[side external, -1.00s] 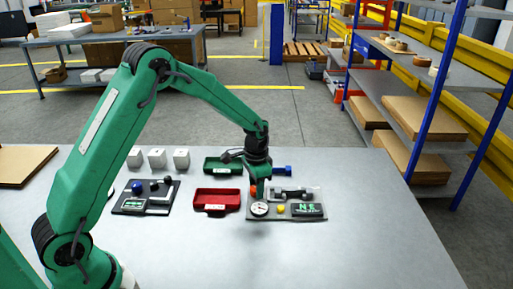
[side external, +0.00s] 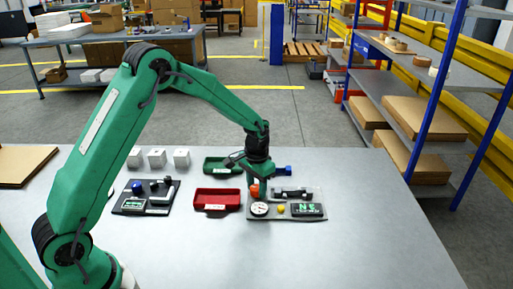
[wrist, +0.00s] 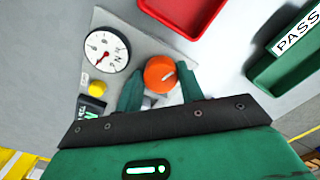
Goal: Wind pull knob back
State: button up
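The pull knob (side external: 254,190) is a round orange knob on the grey panel with the dial, beneath my gripper. In the side view my gripper (side external: 262,188) points down at the panel's back left, and the far finger is hidden.
The panel (wrist: 107,22) bears a white dial (wrist: 107,53) with a red needle, a yellow button (wrist: 97,88) and a dark display (side external: 308,209) with green characters. A red tray (side external: 217,195) lies to the left, a green tray (side external: 216,167) behind. The table front is clear.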

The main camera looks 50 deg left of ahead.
aim_at(256, 186)
jog(key=shift+o, duration=0.4)
jog(key=shift+r, duration=0.15)
jog(key=shift+r, duration=0.6)
jog(key=shift+d+r, duration=0.1)
jog(key=shift+r, duration=3.1)
jog(key=shift+o, duration=1.4)
jog(key=m, duration=1)
jog(key=shift+w+a, duration=0.1)
jog(key=shift+a, duration=0.1)
jog(key=m, duration=0.4)
